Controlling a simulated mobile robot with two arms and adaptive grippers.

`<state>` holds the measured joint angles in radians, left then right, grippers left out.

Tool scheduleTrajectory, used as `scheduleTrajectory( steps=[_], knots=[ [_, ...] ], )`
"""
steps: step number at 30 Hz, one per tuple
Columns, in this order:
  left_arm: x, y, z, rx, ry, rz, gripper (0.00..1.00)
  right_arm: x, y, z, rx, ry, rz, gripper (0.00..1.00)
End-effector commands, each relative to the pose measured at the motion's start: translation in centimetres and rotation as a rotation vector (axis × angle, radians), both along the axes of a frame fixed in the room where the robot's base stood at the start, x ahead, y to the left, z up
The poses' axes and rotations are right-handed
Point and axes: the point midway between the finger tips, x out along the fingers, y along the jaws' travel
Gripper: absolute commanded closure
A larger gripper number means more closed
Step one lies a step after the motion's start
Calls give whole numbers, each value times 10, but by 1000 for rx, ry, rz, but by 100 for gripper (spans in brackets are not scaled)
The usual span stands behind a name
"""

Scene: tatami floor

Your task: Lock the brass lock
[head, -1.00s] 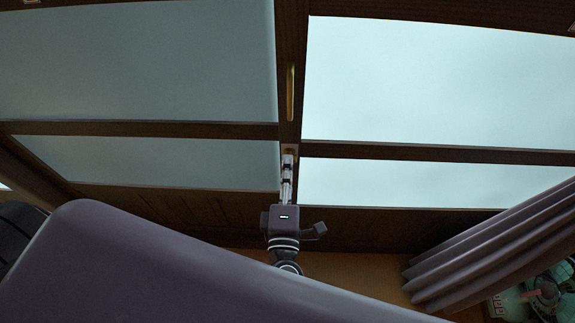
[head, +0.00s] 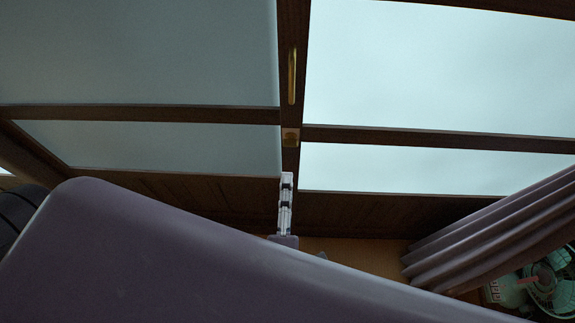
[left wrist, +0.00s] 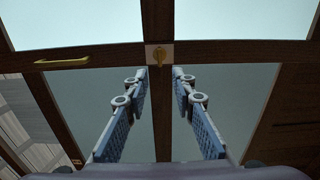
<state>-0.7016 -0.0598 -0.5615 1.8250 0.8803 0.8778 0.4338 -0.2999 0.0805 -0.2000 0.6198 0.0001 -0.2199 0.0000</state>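The brass lock (head: 290,138) is a small plate with a knob on the dark wooden upright between the sliding panels. In the left wrist view the lock (left wrist: 159,54) shows a short, roughly upright brass piece on a pale plate. My left gripper (head: 287,176) points at the upright from below the lock, with a gap between its tips and the lock in the picture. In the left wrist view its two fingers (left wrist: 161,74) stand apart with nothing between them, the lock just beyond the tips. My right gripper is not in view.
A long brass handle (head: 292,76) is on the same upright, above the lock. A purple curtain (head: 490,235) hangs at the right, with a green fan (head: 545,285) by it. My large smooth body part fills the lower left of the head view.

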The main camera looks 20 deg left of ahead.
Motion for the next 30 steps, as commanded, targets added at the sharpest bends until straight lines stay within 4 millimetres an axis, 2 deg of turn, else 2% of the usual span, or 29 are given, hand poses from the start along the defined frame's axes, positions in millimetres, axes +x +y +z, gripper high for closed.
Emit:
scheduleTrajectory(
  steps=[3, 7, 25, 28, 30],
  knots=[
    [-15, -4, -1, -2, 2, -1, 76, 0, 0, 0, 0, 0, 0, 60],
    [-22, -6, 0, -1, 0, 1, 76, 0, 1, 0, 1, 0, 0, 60],
    [-23, -7, -1, 3, 1, -2, 76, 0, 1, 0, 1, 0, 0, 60],
    [-20, -15, -13, 49, 22, -45, 76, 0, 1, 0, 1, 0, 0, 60],
    [-17, -27, -35, 130, 56, -115, 76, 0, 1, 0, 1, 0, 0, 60]
  ],
)
